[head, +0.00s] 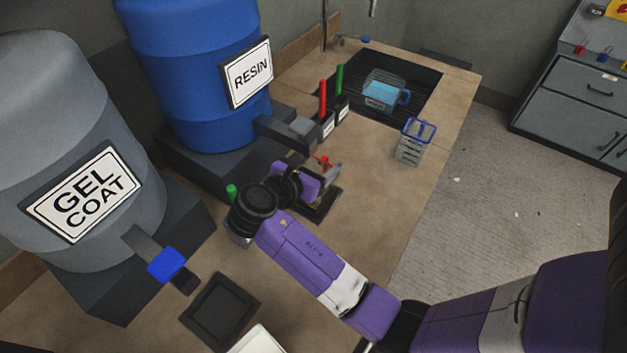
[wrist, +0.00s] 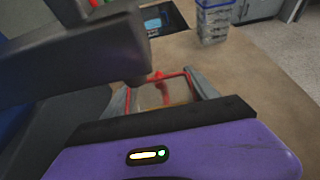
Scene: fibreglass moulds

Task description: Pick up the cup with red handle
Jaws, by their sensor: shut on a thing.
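The cup with the red handle (head: 325,162) is at my gripper, beside the resin drum's spout; in the head view only its red part shows clearly. In the wrist view the clear cup (wrist: 160,95) with red edging sits between my two grey fingers. My gripper (wrist: 158,86) is shut on it. My gripper (head: 331,172) is partly hidden by my own wrist in the head view. Whether the cup touches the surface below cannot be told.
A blue resin drum (head: 190,80) with a spout (head: 287,130) stands close behind. A grey gel coat drum (head: 85,140) is at left. Blue-handled containers (head: 413,140) stand at the bench's right edge. A blue-handled cup (head: 380,93) is in the dark recess. A black plate (head: 322,206) lies below.

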